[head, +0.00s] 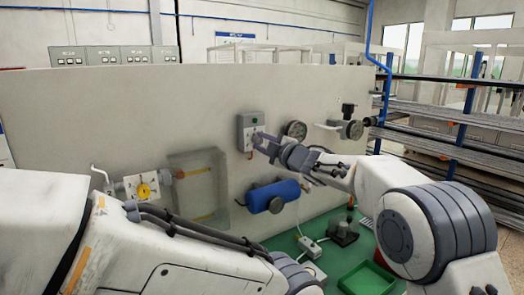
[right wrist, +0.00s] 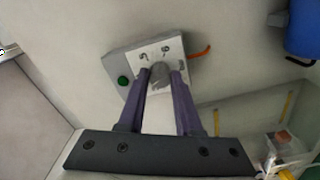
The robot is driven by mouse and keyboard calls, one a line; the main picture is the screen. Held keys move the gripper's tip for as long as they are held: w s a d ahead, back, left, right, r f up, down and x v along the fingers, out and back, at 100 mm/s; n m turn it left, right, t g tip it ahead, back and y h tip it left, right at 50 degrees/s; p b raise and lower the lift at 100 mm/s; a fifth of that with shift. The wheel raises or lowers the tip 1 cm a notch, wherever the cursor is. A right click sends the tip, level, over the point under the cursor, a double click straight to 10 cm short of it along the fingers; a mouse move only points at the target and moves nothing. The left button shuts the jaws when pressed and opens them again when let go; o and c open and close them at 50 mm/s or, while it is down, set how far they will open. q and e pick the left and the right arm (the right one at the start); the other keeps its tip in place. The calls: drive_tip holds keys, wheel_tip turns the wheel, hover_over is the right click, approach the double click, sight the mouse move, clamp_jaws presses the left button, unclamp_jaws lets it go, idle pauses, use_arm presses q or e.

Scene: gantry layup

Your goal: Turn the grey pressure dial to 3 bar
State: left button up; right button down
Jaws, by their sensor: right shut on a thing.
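The grey pressure dial (right wrist: 160,74) sits on the white marked face of a grey wall box (right wrist: 118,64). The box also shows in the head view (head: 246,122). My right gripper (right wrist: 163,76) is shut on the dial, one purple finger on each side of its knob. In the head view the right gripper (head: 262,142) reaches the box's front from the right and hides the dial. A few marks show around the dial, but the pointer's setting cannot be read. My left arm crosses the lower left; its gripper is not in view.
Round gauges (head: 296,130) are on the panel right of the box. A blue cylinder (head: 266,197) is below it. A yellow dial (head: 144,190) and a clear box (head: 184,165) are to the left. A green tray (head: 368,278) lies low on the right.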

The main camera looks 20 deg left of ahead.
drive_tip(key=n+b, duration=0.2)
drive_tip(key=n, duration=0.2)
drive_tip(key=shift+n, duration=0.3)
drive_tip(key=shift+n+b, duration=1)
drive_tip(key=shift+n, duration=0.8)
drive_tip(key=c, duration=0.6)
unclamp_jaws()
